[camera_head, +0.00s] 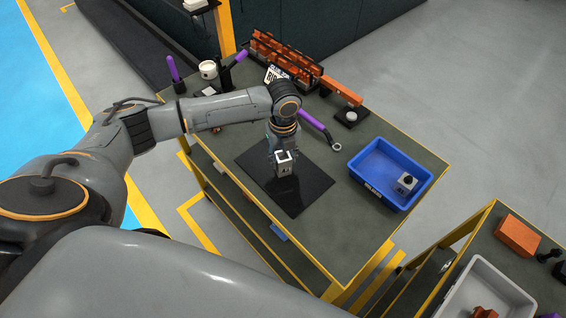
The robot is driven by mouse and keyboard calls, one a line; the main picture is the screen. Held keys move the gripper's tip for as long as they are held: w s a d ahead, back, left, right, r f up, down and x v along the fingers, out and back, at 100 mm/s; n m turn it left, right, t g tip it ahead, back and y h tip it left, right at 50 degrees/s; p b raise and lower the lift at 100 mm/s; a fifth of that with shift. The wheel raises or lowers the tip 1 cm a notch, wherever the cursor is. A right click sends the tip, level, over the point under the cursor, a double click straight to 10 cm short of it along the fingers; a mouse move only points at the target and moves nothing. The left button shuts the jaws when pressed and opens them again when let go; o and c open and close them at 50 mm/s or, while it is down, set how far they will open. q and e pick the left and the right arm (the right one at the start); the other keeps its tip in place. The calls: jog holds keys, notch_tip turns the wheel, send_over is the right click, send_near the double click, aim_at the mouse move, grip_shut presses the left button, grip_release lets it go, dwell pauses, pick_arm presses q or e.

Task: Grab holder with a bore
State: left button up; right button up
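A small light-grey holder (284,168) with a dark square opening on top and a mark on its front is at the black mat (305,185) on the near table. My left gripper (280,150) points down right at this holder, from behind and above it. Its fingertips are mostly hidden, so I cannot tell whether they are closed on the holder or whether the holder touches the mat. A similar grey block with a dark round part (405,182) sits in the blue bin (362,180). My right gripper is out of view.
A purple-handled wrench (315,123) lies behind the mat. An orange-and-black rack (285,62), a white cup (208,69) and a dark pad with a round piece (350,116) stand farther back. A grey bin (450,308) is on the right-hand table. The front table edge is clear.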

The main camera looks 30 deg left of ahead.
pick_arm(q)
grip_shut()
jog(key=shift+w+r, duration=0.1)
jog(key=shift+r, duration=0.05)
